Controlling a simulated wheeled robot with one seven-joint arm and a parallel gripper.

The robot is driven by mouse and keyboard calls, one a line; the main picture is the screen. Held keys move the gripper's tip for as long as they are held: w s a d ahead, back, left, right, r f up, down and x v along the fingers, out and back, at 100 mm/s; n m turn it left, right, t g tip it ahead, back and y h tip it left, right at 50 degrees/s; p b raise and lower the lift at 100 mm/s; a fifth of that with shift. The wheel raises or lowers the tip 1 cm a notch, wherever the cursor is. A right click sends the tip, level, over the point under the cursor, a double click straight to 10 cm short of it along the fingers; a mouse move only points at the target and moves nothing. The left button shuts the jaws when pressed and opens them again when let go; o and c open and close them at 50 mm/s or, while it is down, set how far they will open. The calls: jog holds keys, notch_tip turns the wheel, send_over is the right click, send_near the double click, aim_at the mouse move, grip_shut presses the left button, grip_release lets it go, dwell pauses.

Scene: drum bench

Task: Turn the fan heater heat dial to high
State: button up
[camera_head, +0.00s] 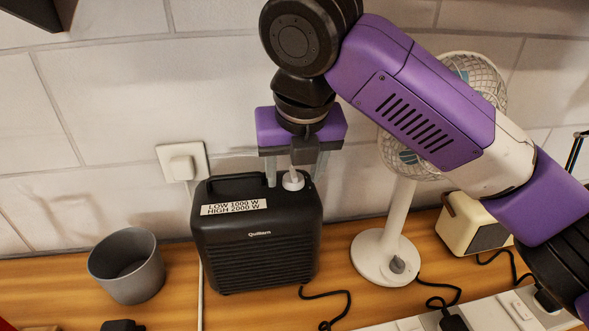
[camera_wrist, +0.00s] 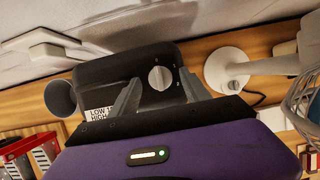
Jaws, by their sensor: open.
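The fan heater (camera_head: 255,238) is a black box with a front grille, upright on the wooden bench. A label on it reads LOW 1000 W, HIGH 2000 W. Its pale heat dial (camera_head: 293,181) is on the top at the right; in the wrist view the dial (camera_wrist: 160,77) shows as a round knob with a raised bar across it. My gripper (camera_head: 296,181) points down over the dial. In the wrist view the open fingers (camera_wrist: 158,92) stand on either side of the dial, with gaps between. I cannot tell how far above the heater's top the fingertips are.
A white desk fan (camera_head: 385,255) stands close right of the heater. A grey cup (camera_head: 128,266) is on the left. A wall socket with plug (camera_head: 182,162) is behind. A cream box (camera_head: 468,225), a power strip (camera_head: 500,312) and black cables lie on the right.

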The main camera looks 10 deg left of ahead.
grip_shut()
